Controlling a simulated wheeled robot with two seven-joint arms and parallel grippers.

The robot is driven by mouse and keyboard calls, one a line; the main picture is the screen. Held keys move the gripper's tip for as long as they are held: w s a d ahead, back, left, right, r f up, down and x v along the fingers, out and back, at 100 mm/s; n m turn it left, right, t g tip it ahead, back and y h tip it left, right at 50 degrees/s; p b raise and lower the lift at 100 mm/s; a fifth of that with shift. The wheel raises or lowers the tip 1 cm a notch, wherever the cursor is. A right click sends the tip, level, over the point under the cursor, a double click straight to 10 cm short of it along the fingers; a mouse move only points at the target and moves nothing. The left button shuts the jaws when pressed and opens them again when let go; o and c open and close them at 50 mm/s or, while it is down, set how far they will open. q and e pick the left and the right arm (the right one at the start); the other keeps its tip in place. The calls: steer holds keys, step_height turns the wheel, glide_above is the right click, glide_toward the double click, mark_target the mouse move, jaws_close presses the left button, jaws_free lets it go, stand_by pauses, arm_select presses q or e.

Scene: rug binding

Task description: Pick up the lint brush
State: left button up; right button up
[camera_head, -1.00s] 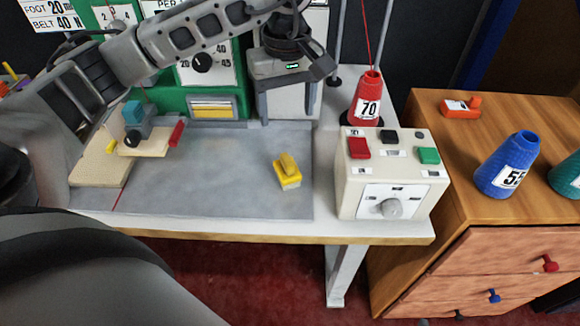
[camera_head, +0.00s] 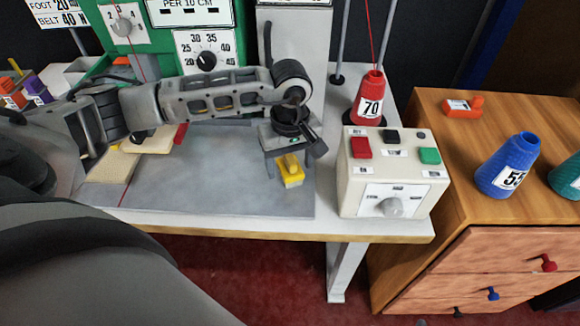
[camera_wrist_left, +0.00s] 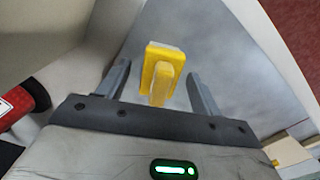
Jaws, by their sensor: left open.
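The lint brush (camera_head: 291,174) is a small yellow block with a raised yellow handle. It rests on the grey bed (camera_head: 225,190) of the machine table. My left gripper (camera_head: 284,163) is right over it in the head view, partly hiding its far end. In the left wrist view the lint brush (camera_wrist_left: 160,74) shows between the two open fingers of my left gripper (camera_wrist_left: 160,82), with gaps on both sides. I see no finger touching it. My right gripper is not in view.
A cream control box (camera_head: 390,180) with red, black and green buttons stands right of the brush. A red thread cone (camera_head: 370,98) is behind it. A wooden cabinet (camera_head: 480,215) with a blue cone (camera_head: 508,165) stands at right. The bed's front is clear.

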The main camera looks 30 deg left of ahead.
arm_select(q)
steer(key=c, duration=1.1)
steer(key=shift+r, duration=0.1)
steer(key=shift+r, duration=0.6)
steer(key=s+d+r, duration=0.2)
steer(key=s+r, duration=0.1)
steer(key=s+d+r+b, duration=0.1)
steer(key=s+d+r, duration=0.2)
steer(key=s+r, duration=0.1)
steer(key=s+d+r, duration=0.3)
steer(key=s+r, duration=0.1)
steer(key=shift+s+r, duration=0.1)
steer(key=shift+r, duration=0.15)
